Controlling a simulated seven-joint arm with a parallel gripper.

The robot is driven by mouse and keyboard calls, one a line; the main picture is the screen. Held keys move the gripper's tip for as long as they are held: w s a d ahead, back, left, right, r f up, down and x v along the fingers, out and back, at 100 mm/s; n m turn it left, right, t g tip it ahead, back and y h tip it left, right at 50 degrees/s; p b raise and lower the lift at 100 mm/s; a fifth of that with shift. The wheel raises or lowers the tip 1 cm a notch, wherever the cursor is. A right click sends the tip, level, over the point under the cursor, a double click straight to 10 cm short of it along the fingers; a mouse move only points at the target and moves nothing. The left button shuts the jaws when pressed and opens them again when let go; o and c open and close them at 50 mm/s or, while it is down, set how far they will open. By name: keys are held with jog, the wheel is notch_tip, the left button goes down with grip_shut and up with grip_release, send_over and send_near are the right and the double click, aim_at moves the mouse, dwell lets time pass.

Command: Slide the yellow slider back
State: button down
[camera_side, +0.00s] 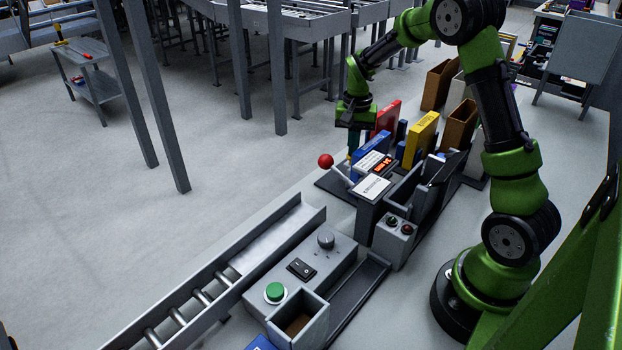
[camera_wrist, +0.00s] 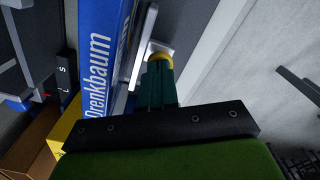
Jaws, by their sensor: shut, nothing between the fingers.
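The yellow slider (camera_wrist: 160,55) shows in the wrist view as a small rounded yellow knob on a pale metal plate, just beyond my fingertips. My gripper (camera_wrist: 160,72) is shut and empty, its teal fingers together and partly covering the knob. The fingertips look very close to the slider; whether they touch it I cannot tell. In the side view my gripper (camera_side: 352,148) points down beside the blue box (camera_side: 370,147), behind the red-balled lever. The slider is too small or hidden to make out clearly there.
The blue box, lettered "Drenkbaum" (camera_wrist: 108,50), stands close left of my fingers in the wrist view. The red-balled lever (camera_side: 326,161), a digital display unit (camera_side: 381,164) and a yellow box (camera_side: 420,138) are nearby. Open floor lies left of the station.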

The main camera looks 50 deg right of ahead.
jog(key=shift+f, duration=0.15)
jog(key=shift+w, duration=0.8)
dwell(0.5)
jog(key=shift+r, duration=3.05)
jog(key=shift+f, duration=0.3)
jog(key=s+a+r+n+t+y, duration=0.1)
jog(key=s+a+r+n+t, duration=0.2)
jog(key=s+a, duration=0.6)
jog(key=s+a+r+n+t+y, duration=0.1)
jog(key=s+a+r+n+t, duration=0.3)
jog(key=s+a+r, duration=0.4)
jog(key=s+a+n, duration=0.1)
jog(key=a, duration=0.2)
jog(key=shift+s+a+r, duration=0.15)
jog(key=shift+s+r, duration=0.15)
